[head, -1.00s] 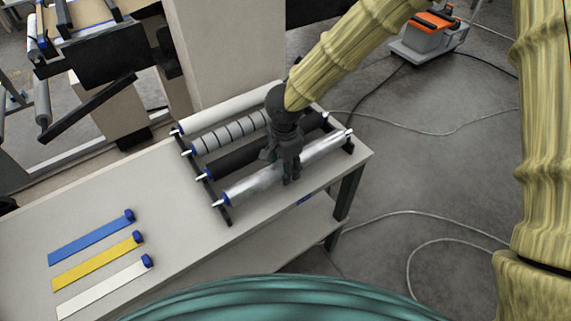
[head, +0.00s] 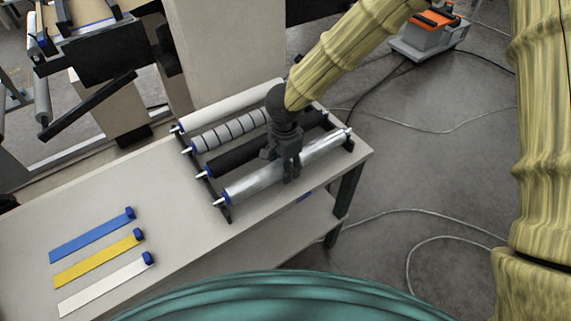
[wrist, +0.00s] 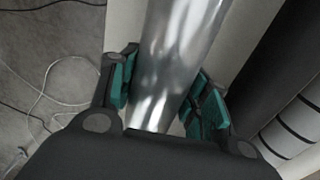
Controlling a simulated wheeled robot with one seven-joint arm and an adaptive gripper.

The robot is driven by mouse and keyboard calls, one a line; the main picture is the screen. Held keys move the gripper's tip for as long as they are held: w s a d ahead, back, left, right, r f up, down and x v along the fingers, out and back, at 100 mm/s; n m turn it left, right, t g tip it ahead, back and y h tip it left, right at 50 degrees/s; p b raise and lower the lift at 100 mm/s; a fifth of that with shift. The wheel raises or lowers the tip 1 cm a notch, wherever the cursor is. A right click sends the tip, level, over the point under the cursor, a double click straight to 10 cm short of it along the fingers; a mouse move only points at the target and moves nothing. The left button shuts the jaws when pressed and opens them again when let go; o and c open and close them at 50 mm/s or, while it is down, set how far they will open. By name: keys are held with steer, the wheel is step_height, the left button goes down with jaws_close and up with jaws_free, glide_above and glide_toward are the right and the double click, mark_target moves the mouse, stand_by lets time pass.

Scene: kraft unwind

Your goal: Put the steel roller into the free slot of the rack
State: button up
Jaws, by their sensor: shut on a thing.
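The shiny steel roller (head: 247,184) lies across the near, front position of the rack (head: 226,213), parallel to the other rollers. Its left end with a blue collar is at the left rack bar and its right end is at the right bar. I cannot tell whether both ends are fully seated. My gripper (head: 289,172) reaches down from above and is shut on the roller near its middle. In the wrist view the roller (wrist: 180,45) runs between the teal finger pads of my gripper (wrist: 160,92).
A black roller (head: 235,158), a grey roller with dark bands (head: 225,135) and a white roller (head: 220,108) lie behind in the rack. Blue (head: 90,236), yellow (head: 97,260) and white (head: 105,286) strips lie on the table (head: 165,185) at left. Cables cross the floor.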

steer(key=shift+f, duration=0.15)
stand_by(0.7)
steer(key=o, duration=1.5)
steer(key=shift+o, duration=0.2)
step_height(320, 180, up, 12)
